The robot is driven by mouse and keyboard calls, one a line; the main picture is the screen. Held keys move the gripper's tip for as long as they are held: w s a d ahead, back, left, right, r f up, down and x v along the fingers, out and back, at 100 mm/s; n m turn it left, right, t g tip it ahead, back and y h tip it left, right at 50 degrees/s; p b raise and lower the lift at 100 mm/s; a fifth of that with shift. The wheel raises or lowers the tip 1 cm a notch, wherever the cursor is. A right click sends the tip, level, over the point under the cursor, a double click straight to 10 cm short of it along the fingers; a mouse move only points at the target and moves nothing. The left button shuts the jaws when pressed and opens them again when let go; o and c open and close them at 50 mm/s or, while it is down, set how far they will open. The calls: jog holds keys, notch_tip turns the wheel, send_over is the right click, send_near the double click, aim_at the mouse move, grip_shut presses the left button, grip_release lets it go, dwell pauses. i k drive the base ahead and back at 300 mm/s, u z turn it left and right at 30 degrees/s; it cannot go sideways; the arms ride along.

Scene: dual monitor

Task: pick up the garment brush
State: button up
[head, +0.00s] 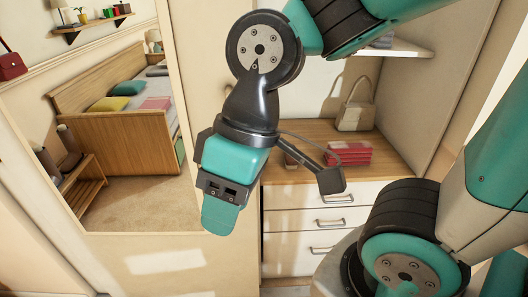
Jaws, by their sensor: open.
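My gripper (220,212) hangs in the middle of the head view, pointing down, in front of the light frame to the left of the wooden counter. Its jaws are open, seen nearly edge-on, and I see nothing between them. I cannot make out a garment brush for certain. A small brownish item (291,160) lies on the counter, partly hidden behind my wrist and its cable, and I cannot tell what it is.
The wooden counter (385,158) tops white drawers (335,220). On it are folded red cloths (349,153) and a beige handbag (355,115). A white shelf (405,48) is above. A framed mirror or opening at left shows a bed (120,145).

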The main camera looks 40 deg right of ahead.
aim_at(290, 163)
jog(key=z, duration=0.45)
jog(key=i, duration=0.85)
jog(key=z, duration=0.8)
